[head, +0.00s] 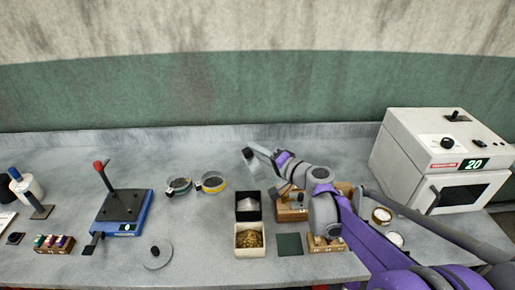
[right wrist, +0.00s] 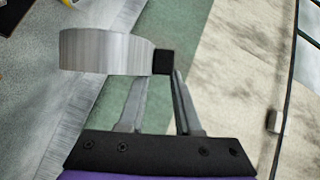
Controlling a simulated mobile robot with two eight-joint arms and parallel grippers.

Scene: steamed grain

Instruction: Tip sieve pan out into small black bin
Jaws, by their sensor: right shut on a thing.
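My right gripper (head: 271,158) is shut on the black handle block (right wrist: 163,62) of the sieve pan, a round metal pan (right wrist: 105,52) with a plain grey side wall. In the head view the pan (head: 258,162) looks tilted and is held up above the bench, behind the small black bin as seen there. The small black bin (head: 248,217) stands on the bench with a pale grey heap in it. The inside of the pan is hidden in the wrist view, so I cannot tell what it holds. My left gripper is out of view.
A cream bin of brown grain (head: 237,253) stands in front of the black bin. Wooden blocks (head: 290,214) lie under my right arm. Two round sieves (head: 212,182), a blue scale (head: 126,228) and a white oven (head: 432,150) stand around.

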